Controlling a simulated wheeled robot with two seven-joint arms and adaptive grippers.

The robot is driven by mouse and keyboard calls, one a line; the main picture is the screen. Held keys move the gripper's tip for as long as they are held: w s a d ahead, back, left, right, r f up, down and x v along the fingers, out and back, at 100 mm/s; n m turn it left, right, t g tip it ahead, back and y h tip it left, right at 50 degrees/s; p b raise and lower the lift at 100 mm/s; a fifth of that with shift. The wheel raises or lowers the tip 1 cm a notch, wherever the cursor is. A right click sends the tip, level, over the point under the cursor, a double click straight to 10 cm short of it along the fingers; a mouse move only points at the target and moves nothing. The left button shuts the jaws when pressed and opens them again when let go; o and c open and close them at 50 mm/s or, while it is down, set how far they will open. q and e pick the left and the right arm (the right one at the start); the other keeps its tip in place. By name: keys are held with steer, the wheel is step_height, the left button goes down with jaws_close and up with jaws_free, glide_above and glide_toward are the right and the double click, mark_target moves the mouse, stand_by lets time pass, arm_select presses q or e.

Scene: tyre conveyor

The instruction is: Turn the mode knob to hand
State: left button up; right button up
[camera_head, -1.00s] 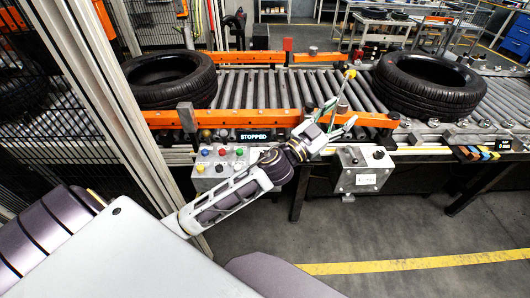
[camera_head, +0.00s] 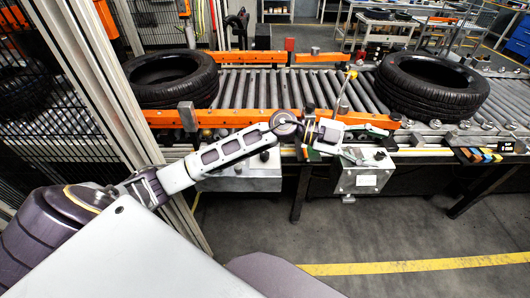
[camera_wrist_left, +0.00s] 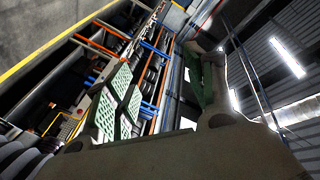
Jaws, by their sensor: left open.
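My left gripper (camera_head: 374,143) is open and empty, fingers pointing right, just above the box. One finger covers part of the box's upper left, and contact cannot be told. In the left wrist view its green-padded fingers (camera_wrist_left: 165,88) stand apart, with no knob visible. My right gripper is not in view.
The floor below (camera_head: 420,220) is clear.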

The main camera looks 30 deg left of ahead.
arm_select(q)
steer(key=a+f+g+y, duration=0.2)
steer(key=a+f+y, duration=0.2)
steer(key=f, duration=0.1)
steer(key=n+g+y, duration=0.2)
steer(key=n+y, duration=0.4)
steer(key=y, duration=0.7)
glide_above(265, 153)
step_height(265, 153, down, 3)
steer(key=shift+s+a+r, duration=0.1)
steer(key=shift+r, duration=0.1)
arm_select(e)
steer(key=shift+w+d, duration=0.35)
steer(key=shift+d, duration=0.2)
arm_select(q)
steer(key=shift+f, duration=0.1)
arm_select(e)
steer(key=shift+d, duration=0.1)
arm_select(q)
step_height(265, 153, down, 14)
steer(key=shift+r+p, duration=0.15)
steer(key=shift+p, duration=0.65)
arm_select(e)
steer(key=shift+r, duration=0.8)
